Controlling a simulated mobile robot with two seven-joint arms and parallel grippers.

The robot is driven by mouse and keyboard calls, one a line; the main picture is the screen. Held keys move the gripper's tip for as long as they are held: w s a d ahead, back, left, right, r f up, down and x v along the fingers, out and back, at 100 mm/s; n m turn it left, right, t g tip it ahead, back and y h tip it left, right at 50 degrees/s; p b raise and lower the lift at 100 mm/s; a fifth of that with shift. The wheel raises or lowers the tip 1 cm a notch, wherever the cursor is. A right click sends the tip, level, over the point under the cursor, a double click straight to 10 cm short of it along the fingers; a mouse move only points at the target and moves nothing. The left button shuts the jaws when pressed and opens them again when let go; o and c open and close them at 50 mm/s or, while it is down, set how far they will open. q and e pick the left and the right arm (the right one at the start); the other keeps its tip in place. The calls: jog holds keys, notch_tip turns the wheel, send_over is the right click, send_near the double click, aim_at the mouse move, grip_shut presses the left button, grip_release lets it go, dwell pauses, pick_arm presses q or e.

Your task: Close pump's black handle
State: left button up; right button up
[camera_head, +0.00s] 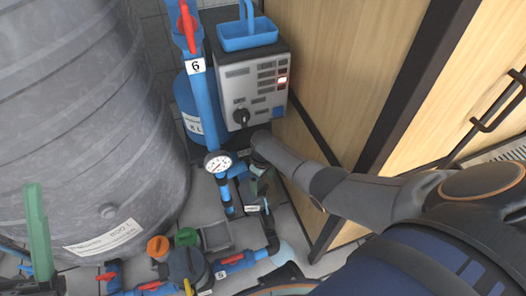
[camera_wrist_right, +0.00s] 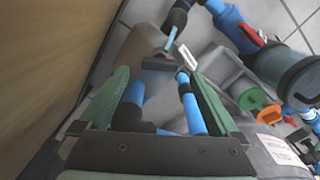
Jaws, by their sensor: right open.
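My right gripper (camera_head: 260,184) reaches down beside the control box, among the pipes. In the right wrist view my right gripper (camera_wrist_right: 158,82) has its two green fingers wide apart, with nothing held between them. A black bar-shaped part (camera_wrist_right: 158,63), which looks like the handle, lies just beyond the fingertips, beside a white tag (camera_wrist_right: 187,56); I see no contact. In the head view the handle is hard to make out behind my right arm and gripper. One upright green finger of my left gripper (camera_head: 38,232) shows at the lower left; its other finger is not visible.
A large grey tank (camera_head: 85,110) fills the left. The grey control box (camera_head: 252,88), with a black knob, stands behind my right gripper. A pressure gauge (camera_head: 218,163) and blue pipes are close by. A wooden panel (camera_head: 320,60) bounds the right side. Space around the gripper is tight.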

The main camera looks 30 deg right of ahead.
aim_at(263, 188)
notch_tip(263, 188, down, 4)
jog(key=b, duration=0.3)
jog(key=shift+r, duration=0.1)
pick_arm(q)
jog(key=f, duration=0.4)
jog(key=shift+w+d+f, duration=0.15)
jog(key=shift+d, duration=0.15)
pick_arm(e)
jog(key=shift+c, duration=0.3)
jog(key=c, duration=1.3)
